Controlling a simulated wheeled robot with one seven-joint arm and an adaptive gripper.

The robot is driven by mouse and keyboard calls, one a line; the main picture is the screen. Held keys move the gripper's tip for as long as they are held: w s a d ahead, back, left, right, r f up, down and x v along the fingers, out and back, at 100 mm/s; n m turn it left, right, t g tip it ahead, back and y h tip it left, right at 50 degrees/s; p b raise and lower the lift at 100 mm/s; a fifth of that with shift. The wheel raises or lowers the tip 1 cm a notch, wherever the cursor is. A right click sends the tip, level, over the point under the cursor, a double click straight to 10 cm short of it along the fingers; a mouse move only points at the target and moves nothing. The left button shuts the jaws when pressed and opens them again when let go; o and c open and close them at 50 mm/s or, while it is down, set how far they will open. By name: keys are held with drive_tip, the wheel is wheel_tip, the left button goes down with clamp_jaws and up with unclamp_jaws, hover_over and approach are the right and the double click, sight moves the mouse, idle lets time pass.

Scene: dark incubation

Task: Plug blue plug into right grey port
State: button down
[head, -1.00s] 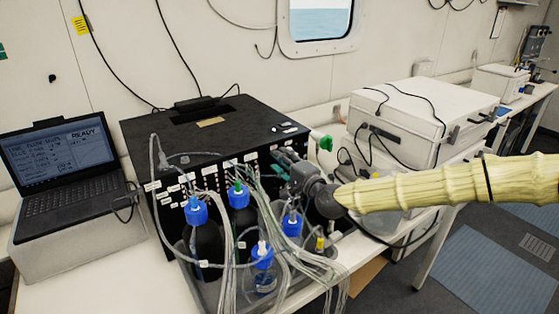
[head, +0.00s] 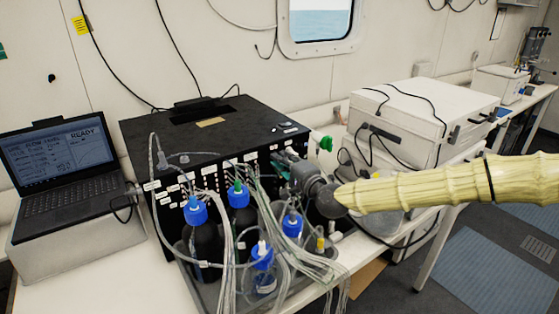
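My gripper (head: 284,163) is at the right part of the front panel of the black box (head: 220,118), close to the panel. Its fingers are small and partly covered by clear tubes and my own wrist, so I cannot tell whether they are open or shut. I cannot make out the blue plug. The right grey port cannot be told apart on the panel, which is crowded with white labels, fittings and tubes.
Bottles with blue caps (head: 196,211) stand in a tray before the box, with bundled clear tubes (head: 225,215) hanging over them. A laptop (head: 62,168) stands at left. White cases (head: 425,112) stand at right. A green part (head: 326,144) sits beside the box.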

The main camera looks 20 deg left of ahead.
drive_tip(key=shift+s, duration=0.1)
drive_tip(key=shift+s+d, duration=0.4)
drive_tip(key=shift+d, duration=0.2)
drive_tip(key=shift+d, duration=0.1)
drive_tip(key=shift+b+v, duration=0.4)
drive_tip(key=shift+v, duration=1.65)
drive_tip(key=shift+s+d, duration=0.1)
drive_tip(key=shift+s, duration=0.05)
